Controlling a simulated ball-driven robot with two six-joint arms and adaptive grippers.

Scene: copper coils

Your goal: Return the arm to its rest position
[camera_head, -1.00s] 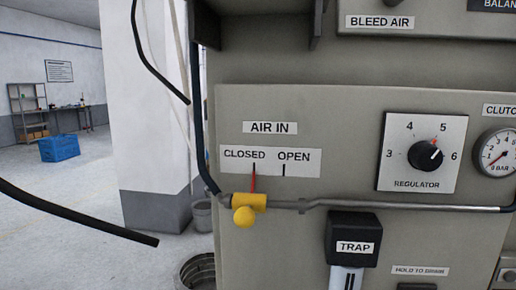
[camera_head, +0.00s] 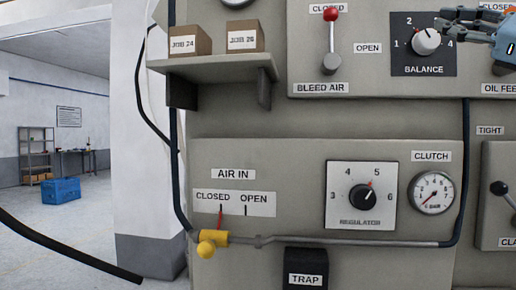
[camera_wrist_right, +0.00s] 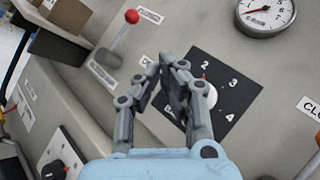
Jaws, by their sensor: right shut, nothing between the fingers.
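My right gripper (camera_head: 446,18) is at the upper right of the head view, in front of the panel by the white BALANCE knob (camera_head: 426,42). In the right wrist view its fingers (camera_wrist_right: 167,66) are together with nothing between them. The BALANCE knob (camera_wrist_right: 205,96) shows just right of the fingers there, partly hidden by one. I cannot tell whether finger and knob touch. My left gripper is not in view.
The grey panel carries a red-tipped BLEED AIR lever (camera_head: 331,38), a REGULATOR knob (camera_head: 362,197), a CLUTCH gauge (camera_head: 432,193) and a yellow AIR IN valve (camera_head: 212,240). A shelf (camera_head: 212,66) with two small boxes juts out. Open floor lies at left.

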